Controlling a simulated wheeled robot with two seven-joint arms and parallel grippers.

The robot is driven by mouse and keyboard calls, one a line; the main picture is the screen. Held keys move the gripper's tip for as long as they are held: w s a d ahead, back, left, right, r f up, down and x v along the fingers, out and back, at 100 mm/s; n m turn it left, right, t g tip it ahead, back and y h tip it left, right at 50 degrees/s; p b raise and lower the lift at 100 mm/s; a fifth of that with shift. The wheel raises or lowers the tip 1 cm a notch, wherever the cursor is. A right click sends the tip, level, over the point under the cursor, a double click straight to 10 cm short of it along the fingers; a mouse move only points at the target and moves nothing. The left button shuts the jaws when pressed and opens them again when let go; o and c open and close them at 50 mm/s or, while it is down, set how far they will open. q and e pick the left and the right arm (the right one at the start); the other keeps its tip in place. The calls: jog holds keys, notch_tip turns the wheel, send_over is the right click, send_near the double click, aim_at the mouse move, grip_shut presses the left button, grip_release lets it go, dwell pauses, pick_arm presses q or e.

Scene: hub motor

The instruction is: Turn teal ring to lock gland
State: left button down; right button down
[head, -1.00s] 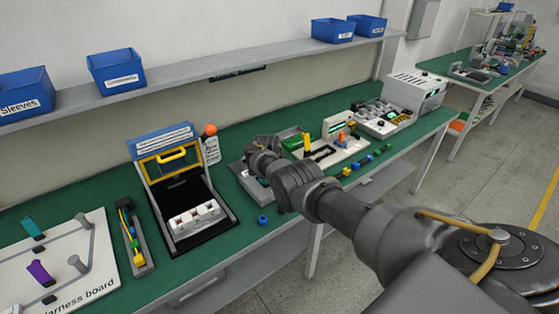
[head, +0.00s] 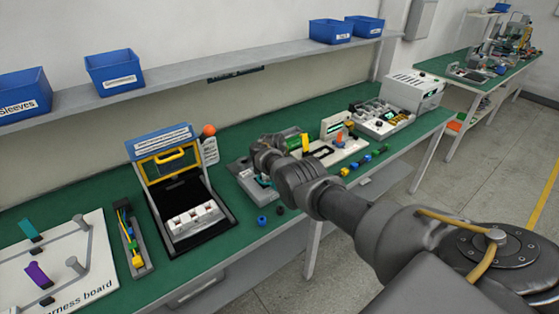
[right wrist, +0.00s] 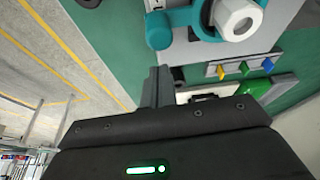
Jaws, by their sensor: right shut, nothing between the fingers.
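The teal ring (right wrist: 183,18) shows at the top of the right wrist view, around a white round gland part (right wrist: 236,17). A rounded teal lug (right wrist: 159,30) sticks out on its left side. My right gripper (right wrist: 158,70) is shut and empty. Its fingertips are just below the lug in the picture; I cannot tell whether they touch it. In the head view my right wrist hides the fingertips and most of the fixture (head: 262,190) under it. My left gripper is in neither view.
A blue cap (head: 262,221) and a small black part (head: 280,210) lie near the bench's front edge. An open case (head: 168,243) stands to the left. A white board (head: 345,152) with parts is to the right. Blue bins (head: 114,69) sit on the shelf.

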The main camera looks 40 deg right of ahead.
jog(key=r, duration=0.1)
jog(key=r+p, duration=0.1)
jog(key=r, duration=0.1)
jog(key=shift+d, duration=0.25)
jog(key=p+v, duration=0.1)
jog(key=v, duration=0.6)
jog(key=shift+w, duration=0.2)
jog(key=shift+a, duration=0.1)
jog(key=shift+f, duration=0.1)
